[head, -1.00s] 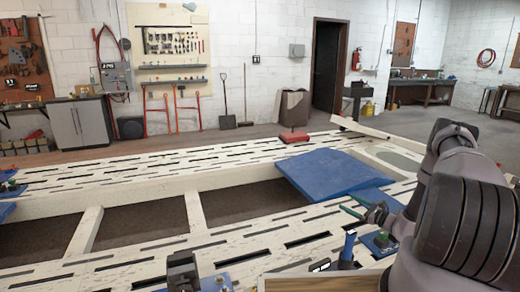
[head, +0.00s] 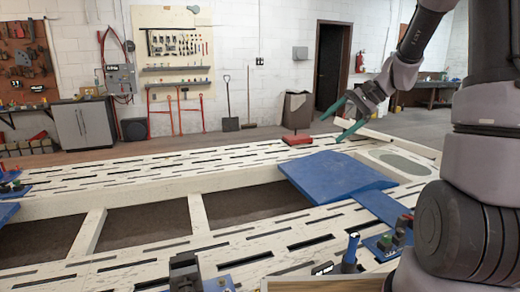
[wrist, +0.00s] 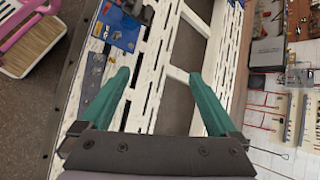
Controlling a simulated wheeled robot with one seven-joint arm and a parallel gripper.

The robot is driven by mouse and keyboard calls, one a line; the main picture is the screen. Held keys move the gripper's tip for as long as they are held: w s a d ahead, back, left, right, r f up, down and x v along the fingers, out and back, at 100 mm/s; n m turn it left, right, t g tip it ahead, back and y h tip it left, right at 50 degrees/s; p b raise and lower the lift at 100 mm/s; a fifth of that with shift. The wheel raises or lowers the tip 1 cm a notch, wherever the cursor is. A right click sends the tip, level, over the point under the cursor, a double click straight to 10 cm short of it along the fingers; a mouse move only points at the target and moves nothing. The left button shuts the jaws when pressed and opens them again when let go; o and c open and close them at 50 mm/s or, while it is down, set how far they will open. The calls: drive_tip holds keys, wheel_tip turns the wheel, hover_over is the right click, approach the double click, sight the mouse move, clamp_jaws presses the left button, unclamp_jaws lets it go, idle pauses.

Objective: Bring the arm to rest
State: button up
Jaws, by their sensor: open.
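My gripper (head: 347,121) is raised above the far right part of the slotted white frame bench (head: 150,262) in the head view. Its two green fingers point down and to the left, and they are apart with nothing between them. In the wrist view my gripper (wrist: 162,100) shows both green fingers spread wide, with the white bench (wrist: 160,60) below and beyond them. My dark grey arm rises along the right side of the head view and bends over at the top.
A blue sloped panel (head: 335,176) lies on the bench below my gripper. A red block (head: 297,139) sits at the bench's far edge. Blue-based clamps (head: 385,246) stand near my arm. A pink-framed brush-like thing (wrist: 32,45) is at the wrist view's upper left.

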drive_tip(key=s+r+n+t+h, duration=0.1)
drive_tip(key=s+r+n+h, duration=0.1)
drive_tip(key=s+r, duration=0.2)
drive_tip(key=s+d+r+n+t+h, duration=0.1)
drive_tip(key=s+r+t+h, duration=0.1)
drive_tip(key=s, duration=0.8)
drive_tip(key=s+d+r+n+t+h, duration=0.1)
drive_tip(key=s+r+n+t+h, duration=0.1)
drive_tip(key=s+r, duration=0.3)
drive_tip(key=s+h, duration=0.1)
drive_tip(key=s, duration=0.1)
drive_tip(key=shift+s+r+n, duration=0.3)
drive_tip(key=shift+s+r, duration=0.05)
